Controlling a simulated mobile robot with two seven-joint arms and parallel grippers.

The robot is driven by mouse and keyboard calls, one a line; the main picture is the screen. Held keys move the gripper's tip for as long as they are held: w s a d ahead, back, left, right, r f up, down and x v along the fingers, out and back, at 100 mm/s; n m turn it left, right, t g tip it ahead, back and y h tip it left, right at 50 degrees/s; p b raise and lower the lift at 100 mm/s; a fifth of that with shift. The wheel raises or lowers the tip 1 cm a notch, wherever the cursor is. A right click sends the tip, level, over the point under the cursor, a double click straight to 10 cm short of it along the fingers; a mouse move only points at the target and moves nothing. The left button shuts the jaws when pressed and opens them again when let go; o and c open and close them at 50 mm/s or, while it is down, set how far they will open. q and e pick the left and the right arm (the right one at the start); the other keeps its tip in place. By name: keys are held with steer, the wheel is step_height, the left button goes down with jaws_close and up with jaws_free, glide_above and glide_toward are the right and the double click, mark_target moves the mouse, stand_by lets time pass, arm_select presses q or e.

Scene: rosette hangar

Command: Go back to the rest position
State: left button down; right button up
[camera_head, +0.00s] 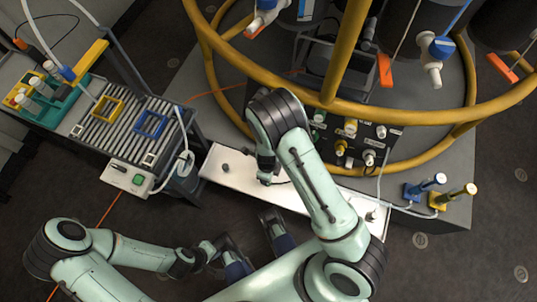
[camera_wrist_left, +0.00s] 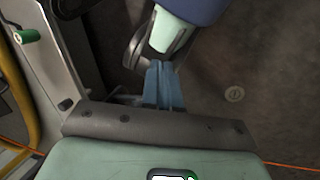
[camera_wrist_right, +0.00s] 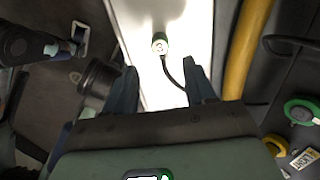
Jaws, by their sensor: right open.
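My right gripper (camera_head: 265,172) hangs over the white tray (camera_head: 213,164), pointing down. In the right wrist view its two blue fingers (camera_wrist_right: 162,88) are apart with nothing between them. My left gripper (camera_head: 213,249) is low at the bottom left, away from the tray and over the dark floor. In the left wrist view its blue fingers (camera_wrist_left: 162,84) are together and appear to hold nothing.
A yellow ring rail (camera_head: 420,117) circles the equipment behind the tray. A roller conveyor (camera_head: 135,122) with a yellow frame (camera_head: 107,100) and a blue frame (camera_head: 150,115) stands at left. Blue and yellow plugs (camera_head: 438,193) stand at right. The floor at lower right is clear.

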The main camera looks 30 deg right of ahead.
arm_select(q)
steer(key=shift+s+d+r, duration=0.2)
steer(key=shift+s+r, duration=0.25)
steer(key=shift+s, duration=0.05)
arm_select(e)
steer(key=shift+r, duration=1.15)
arm_select(q)
steer(key=shift+p, duration=0.3)
